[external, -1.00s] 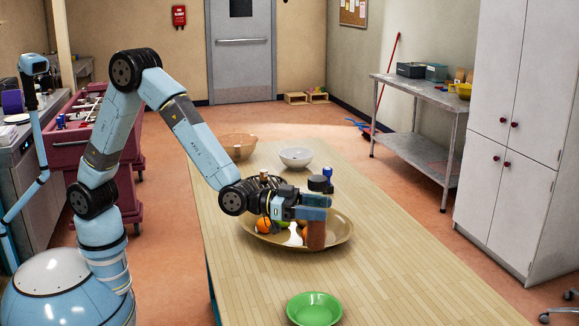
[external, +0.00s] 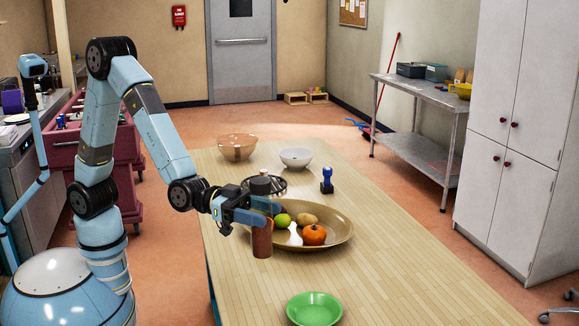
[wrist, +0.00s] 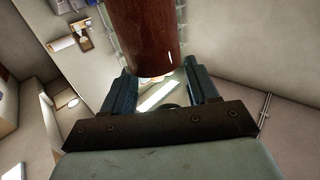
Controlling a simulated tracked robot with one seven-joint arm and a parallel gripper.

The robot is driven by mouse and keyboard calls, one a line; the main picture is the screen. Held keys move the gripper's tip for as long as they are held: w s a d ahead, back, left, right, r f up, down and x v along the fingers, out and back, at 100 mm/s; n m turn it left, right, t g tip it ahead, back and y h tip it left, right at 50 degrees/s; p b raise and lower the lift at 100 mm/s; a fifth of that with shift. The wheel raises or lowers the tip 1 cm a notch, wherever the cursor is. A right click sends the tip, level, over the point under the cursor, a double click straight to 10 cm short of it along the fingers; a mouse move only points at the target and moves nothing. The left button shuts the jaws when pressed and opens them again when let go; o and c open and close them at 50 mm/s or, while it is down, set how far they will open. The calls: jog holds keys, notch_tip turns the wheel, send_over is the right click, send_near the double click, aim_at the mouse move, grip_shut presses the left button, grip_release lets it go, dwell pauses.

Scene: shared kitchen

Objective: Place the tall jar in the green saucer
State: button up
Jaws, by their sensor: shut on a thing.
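The tall jar, brown with a black lid (external: 262,240), is held upright in my gripper (external: 265,213) in the external view. It hangs above the table, in front of the left rim of the large tan tray. In the wrist view the jar's reddish-brown body (wrist: 143,38) rises between the two fingers of my gripper (wrist: 160,88), which are shut on it. The green saucer (external: 314,310) lies on the table at the bottom of the external view, to the right of and nearer than the jar. The saucer looks empty.
The large tan tray (external: 343,240) holds an orange pumpkin (external: 314,235), a green fruit (external: 282,220) and a potato-like item (external: 304,219). A blue stamp-like object (external: 327,181), a white bowl (external: 296,158) and a copper bowl (external: 237,148) stand behind. The table's right front is clear.

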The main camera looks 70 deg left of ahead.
jog(key=w+d+f, duration=0.9)
jog(key=f, duration=0.3)
jog(key=shift+w+d+f, duration=0.35)
jog(key=shift+d+f, duration=0.05)
jog(key=shift+f, duration=0.1)
jog(key=o, duration=1.3)
